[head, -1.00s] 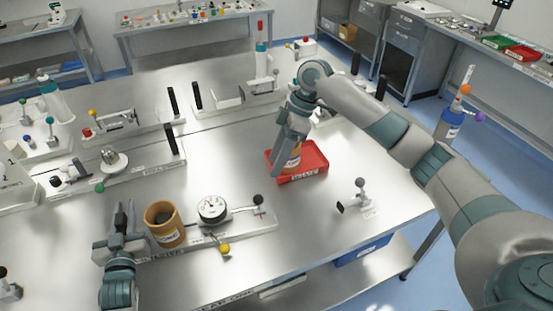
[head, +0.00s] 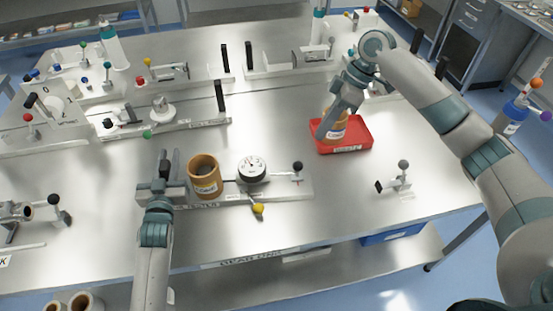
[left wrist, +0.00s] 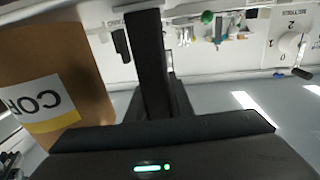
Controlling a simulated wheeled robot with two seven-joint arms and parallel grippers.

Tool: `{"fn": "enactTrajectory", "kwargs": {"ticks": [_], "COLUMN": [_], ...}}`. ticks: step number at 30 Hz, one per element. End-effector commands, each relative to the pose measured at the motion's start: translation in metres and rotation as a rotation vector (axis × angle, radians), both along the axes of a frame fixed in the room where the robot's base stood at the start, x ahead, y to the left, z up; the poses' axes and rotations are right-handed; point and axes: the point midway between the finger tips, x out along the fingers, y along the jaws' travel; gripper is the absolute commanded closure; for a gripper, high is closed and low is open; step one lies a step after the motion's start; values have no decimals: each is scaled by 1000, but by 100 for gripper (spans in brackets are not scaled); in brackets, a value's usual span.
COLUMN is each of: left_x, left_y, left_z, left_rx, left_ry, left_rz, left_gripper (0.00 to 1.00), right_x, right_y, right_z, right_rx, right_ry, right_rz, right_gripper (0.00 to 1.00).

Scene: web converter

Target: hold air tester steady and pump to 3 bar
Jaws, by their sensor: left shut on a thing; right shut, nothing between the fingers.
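The air tester is a low pale base (head: 287,194) with a round white gauge (head: 252,169), a black-knobbed lever (head: 298,167) and a yellow knob (head: 258,208). The gauge needle is too small to read. A brown core (head: 204,177) stands upright at the tester's left part; it shows large in the left wrist view (left wrist: 45,70). My left gripper (head: 168,165) is shut on a dark upright handle at the tester's left end, beside the core; the fingers mostly hide the handle. My right gripper (head: 325,128) is shut and empty, beside another core (head: 336,127) in a red tray (head: 358,146).
A small stand with a grey knob (head: 403,165) is right of the tester. Fixtures with black posts (head: 220,95) line the table's back. A bottle (head: 112,46) stands back left. Bare tabletop (head: 300,225) lies in front of the tester.

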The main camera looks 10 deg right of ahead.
Motion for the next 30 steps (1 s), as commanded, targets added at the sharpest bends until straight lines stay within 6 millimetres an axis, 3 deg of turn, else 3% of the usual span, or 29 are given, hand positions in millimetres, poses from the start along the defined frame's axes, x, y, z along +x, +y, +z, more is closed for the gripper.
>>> {"fn": "enactTrajectory", "kwargs": {"ticks": [1, 5, 19, 24, 30], "left_x": [-3, -3, -3, -3, -3], "left_y": [1, 1, 1, 1, 0], "left_z": [-14, -14, -14, -14, -14], "left_rx": [3, 3, 3, 4, 4], "left_ry": [27, 27, 27, 27, 27], "left_rz": [2, 2, 2, 2, 1], "left_gripper": [100, 100, 100, 100, 100], "right_x": [0, 1, 5, 5, 5], "right_y": [-3, -13, -74, -86, -88], "right_z": [-2, -6, -21, -23, -23], "right_rx": [5, 28, 161, 183, 189], "right_ry": [15, 83, 512, 600, 618], "right_rz": [-25, -141, -795, -913, -937], "right_gripper": [100, 100, 100, 100, 100]}}
